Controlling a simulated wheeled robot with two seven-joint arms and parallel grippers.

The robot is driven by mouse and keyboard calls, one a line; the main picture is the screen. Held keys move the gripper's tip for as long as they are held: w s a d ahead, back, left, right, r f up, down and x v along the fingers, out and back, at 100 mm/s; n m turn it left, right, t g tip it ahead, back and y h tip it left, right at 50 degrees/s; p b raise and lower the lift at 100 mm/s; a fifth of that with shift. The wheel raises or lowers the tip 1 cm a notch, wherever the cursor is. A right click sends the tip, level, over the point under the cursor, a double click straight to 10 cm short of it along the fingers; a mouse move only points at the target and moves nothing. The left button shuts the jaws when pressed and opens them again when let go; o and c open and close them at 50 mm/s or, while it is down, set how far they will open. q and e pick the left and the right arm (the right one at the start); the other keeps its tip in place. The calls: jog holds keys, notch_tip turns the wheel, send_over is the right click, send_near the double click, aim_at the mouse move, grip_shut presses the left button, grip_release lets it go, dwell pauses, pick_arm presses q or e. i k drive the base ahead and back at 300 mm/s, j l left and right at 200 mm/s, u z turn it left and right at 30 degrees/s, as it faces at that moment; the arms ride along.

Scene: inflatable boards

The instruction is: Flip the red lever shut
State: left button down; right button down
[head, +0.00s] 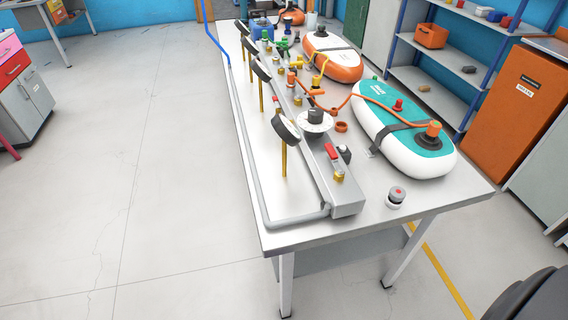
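The red lever (332,152) sits near the front end of the long grey manifold bar on the table. It slants upward and away above a small brass fitting (339,177). I cannot tell from this view whether its valve is open or shut. A small black knob (345,152) stands just right of the lever. A white dial (314,121) and a black round gauge (287,127) on a brass stem stand just behind it. Neither of my grippers is in view.
The white table (440,202) holds a teal-and-white inflatable board (408,150), an orange one (332,58) and a red-topped button (396,195). Several gauges line the bar's left side. Shelves and an orange cabinet (512,105) stand right. Floor at left is clear.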

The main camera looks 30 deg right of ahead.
aim_at(334, 156)
jog(key=j+z, duration=0.3)
jog(key=j, duration=0.5)
jog(key=j+z, duration=0.35)
jog(key=j, duration=0.5)
